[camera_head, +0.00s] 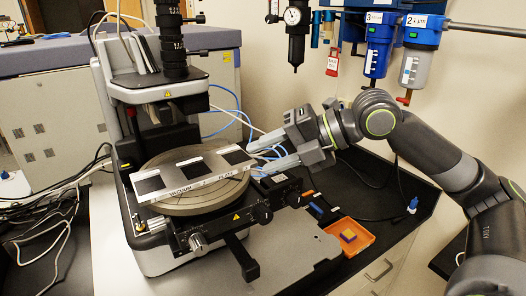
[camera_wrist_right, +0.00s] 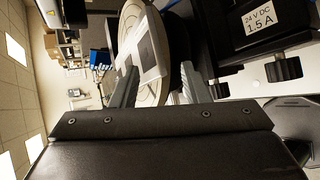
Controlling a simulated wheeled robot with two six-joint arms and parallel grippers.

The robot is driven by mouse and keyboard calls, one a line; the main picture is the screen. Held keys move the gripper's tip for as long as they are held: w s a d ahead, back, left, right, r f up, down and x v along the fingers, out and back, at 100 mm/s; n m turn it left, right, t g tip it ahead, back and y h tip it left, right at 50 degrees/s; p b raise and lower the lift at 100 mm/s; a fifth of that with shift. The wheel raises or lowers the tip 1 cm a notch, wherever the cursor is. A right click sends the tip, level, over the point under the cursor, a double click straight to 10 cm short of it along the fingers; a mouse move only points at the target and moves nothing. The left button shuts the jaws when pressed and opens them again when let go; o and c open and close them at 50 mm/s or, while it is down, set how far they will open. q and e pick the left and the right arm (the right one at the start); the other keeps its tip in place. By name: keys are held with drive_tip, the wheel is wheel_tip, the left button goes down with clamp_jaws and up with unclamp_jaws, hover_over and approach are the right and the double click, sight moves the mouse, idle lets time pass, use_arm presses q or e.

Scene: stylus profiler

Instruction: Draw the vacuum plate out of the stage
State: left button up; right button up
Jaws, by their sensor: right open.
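The vacuum plate (camera_head: 198,176) is a flat light-grey strip with dark square patches and the lettering "VACUUM PLATE". It lies across the round grey stage (camera_head: 205,204) of the profiler. My right gripper (camera_head: 257,158) is open at the plate's right end, its two fingers pointing left towards it. In the right wrist view the plate (camera_wrist_right: 148,62) shows beyond and between the spread fingers (camera_wrist_right: 157,85), with the round stage (camera_wrist_right: 186,45) behind it. I cannot tell whether a finger touches the plate. My left gripper is not in view.
The black microscope column (camera_head: 172,40) stands over the back of the stage. Knobs (camera_head: 262,213) and a black lever (camera_head: 240,255) project at the front. Blue tubes and cables run behind my right gripper. An orange tray (camera_head: 348,237) lies on the dark bench top to the right.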

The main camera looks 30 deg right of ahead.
drive_tip(key=shift+w+a+f, duration=0.25)
drive_tip(key=shift+w+a, duration=0.15)
drive_tip(key=shift+a, duration=0.1)
clamp_jaws()
idle(0.5)
